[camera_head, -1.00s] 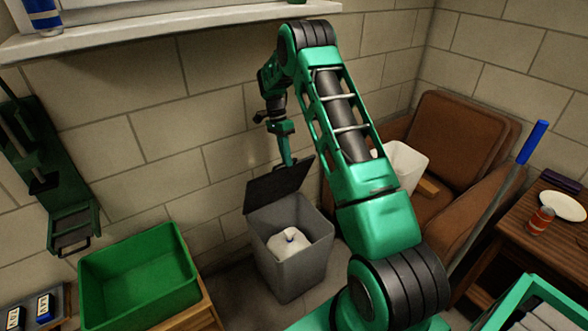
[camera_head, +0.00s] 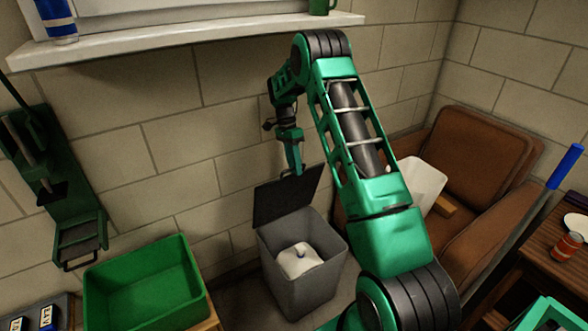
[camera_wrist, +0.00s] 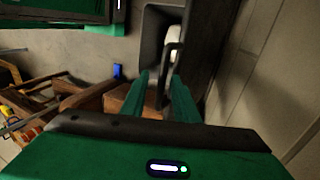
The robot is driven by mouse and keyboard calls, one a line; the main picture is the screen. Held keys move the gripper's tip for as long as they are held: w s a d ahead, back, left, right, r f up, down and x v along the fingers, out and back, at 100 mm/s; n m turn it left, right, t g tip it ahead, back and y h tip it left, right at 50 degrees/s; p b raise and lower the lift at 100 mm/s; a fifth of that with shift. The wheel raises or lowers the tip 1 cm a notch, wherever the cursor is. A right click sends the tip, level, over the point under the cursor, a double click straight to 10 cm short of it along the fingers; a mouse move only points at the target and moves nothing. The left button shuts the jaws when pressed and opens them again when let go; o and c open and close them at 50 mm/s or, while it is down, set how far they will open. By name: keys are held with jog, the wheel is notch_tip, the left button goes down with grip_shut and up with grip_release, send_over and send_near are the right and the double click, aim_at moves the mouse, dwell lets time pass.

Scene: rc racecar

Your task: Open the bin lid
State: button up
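The grey bin (camera_head: 303,288) stands on the floor by the wall, with a white bag (camera_head: 299,259) inside. Its dark lid (camera_head: 280,202) is raised and stands steeply at the back of the opening. My gripper (camera_head: 298,172) is at the lid's upper edge, pointing down. In the wrist view, my two green fingers (camera_wrist: 160,88) are apart, one on each side of the lid's dark handle (camera_wrist: 171,62). I see a gap around the handle between them. The bin's opening (camera_wrist: 153,30) shows beyond the fingers.
A green crate (camera_head: 145,285) stands left of the bin. A brown armchair (camera_head: 465,165) with a white container (camera_head: 420,185) on it is to the right. The block wall is close behind my gripper, with a window sill (camera_head: 190,38) above.

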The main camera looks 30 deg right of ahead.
jog(key=shift+d+f, duration=0.1)
dwell(0.3)
jog(key=v, duration=1.1)
